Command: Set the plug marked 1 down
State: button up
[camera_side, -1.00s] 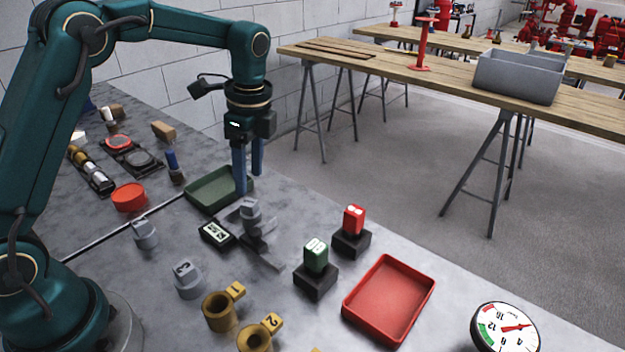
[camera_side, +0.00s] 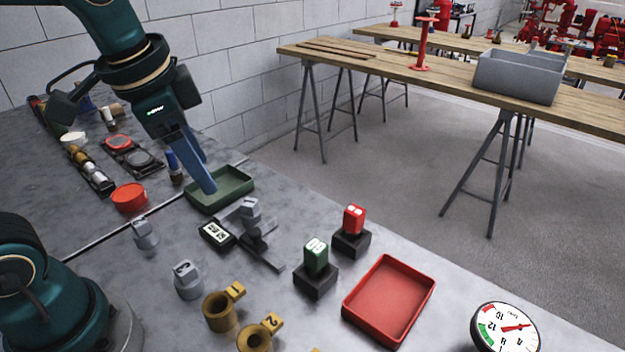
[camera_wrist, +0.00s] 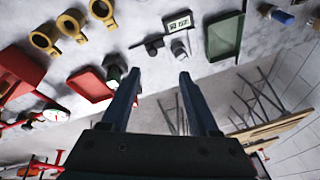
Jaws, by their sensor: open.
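A grey plug (camera_side: 250,209) stands at the digital caliper (camera_side: 256,240); its mark is not readable, so I cannot tell if it is the one marked 1. Two more grey plugs stand on the bench, one at the left (camera_side: 145,235) and one nearer the front (camera_side: 187,279); their marks are not clear. My gripper (camera_side: 208,190) is tilted, its fingers in front of the green tray (camera_side: 232,189). In the wrist view my gripper (camera_wrist: 160,77) is open and empty, with a grey plug (camera_wrist: 178,48) beyond the fingertips.
Green (camera_side: 316,253) and red (camera_side: 354,219) blocks stand in black bases. A red tray (camera_side: 390,300), a dial gauge (camera_side: 505,328) and brass rings marked 1 (camera_side: 220,312) and 2 (camera_side: 256,338) lie towards the front. A red round container (camera_side: 129,197) stands at the left.

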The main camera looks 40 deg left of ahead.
jog(key=s+d+f+n+t, duration=0.1)
jog(key=s+f+n+t, duration=0.1)
jog(key=s+n, duration=0.3)
jog(key=shift+s+d+f+h, duration=0.3)
jog(key=shift+s+f, duration=0.15)
jog(key=shift+s, duration=0.15)
